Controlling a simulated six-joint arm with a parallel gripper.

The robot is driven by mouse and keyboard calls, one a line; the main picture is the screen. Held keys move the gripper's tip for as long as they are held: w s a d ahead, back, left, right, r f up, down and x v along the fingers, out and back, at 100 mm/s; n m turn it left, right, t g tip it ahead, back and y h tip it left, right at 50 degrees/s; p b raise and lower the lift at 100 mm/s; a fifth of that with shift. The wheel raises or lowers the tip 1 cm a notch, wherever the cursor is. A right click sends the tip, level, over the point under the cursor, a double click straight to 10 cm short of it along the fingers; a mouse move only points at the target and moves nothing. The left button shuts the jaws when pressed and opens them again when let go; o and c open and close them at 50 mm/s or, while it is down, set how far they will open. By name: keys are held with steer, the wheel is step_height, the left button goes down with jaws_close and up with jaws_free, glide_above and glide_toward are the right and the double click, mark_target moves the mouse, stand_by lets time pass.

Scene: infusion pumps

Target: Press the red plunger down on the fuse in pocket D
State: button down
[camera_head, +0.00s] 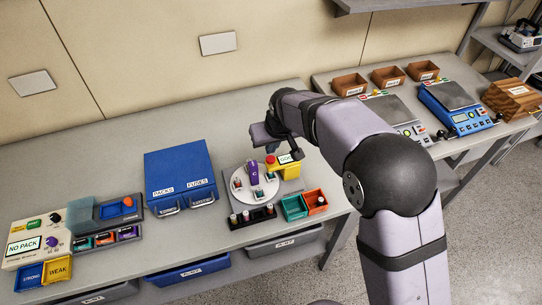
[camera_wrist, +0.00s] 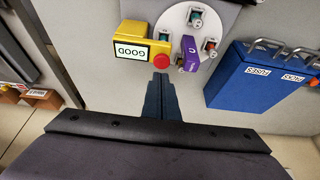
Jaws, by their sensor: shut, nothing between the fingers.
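The red plunger (camera_head: 270,160) is a round knob on the yellow box, and it also shows in the wrist view (camera_wrist: 161,62). The yellow box (camera_wrist: 131,31) has a screen reading GOOD. Beside it is a white round plate (camera_head: 240,186) with a purple handle (camera_head: 253,174) and several fuses in pockets around it; the plate also shows in the wrist view (camera_wrist: 178,22). I cannot read which pocket is D. My gripper (camera_wrist: 160,77) is shut and empty, its tips close to the plunger in the picture. I cannot tell if they touch.
A blue case (camera_head: 180,174) marked PACKS and FUSES stands left of the plate. A dark rack with fuses (camera_head: 252,217), a green bin (camera_head: 294,207) and an orange bin (camera_head: 315,202) are at the front. A NO PACK tester (camera_head: 25,246) is far left.

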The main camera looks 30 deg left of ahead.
mark_target(271, 160)
steer(key=shift+r+p, duration=1.3)
steer(key=shift+r, duration=0.75)
steer(key=s+d+f+g+h, duration=0.3)
steer(key=s+d+f, duration=0.7)
steer(key=s+d, duration=0.4)
steer(key=s+d+r+m+g+h, duration=0.15)
steer(key=s+d, duration=0.25)
steer(key=d, duration=0.5)
steer(key=s+d+r+m+g+y, duration=0.1)
steer(key=s+d+m, duration=0.2)
steer(key=d, duration=0.6)
steer(key=w+d+r+m+t, duration=0.2)
steer(key=d+r+m, duration=0.2)
steer(key=d, duration=0.5)
steer(key=shift+w+b, duration=0.15)
steer(key=shift+b, duration=0.2)
steer(key=shift+r+m, duration=0.1)
steer(key=shift+m, duration=0.15)
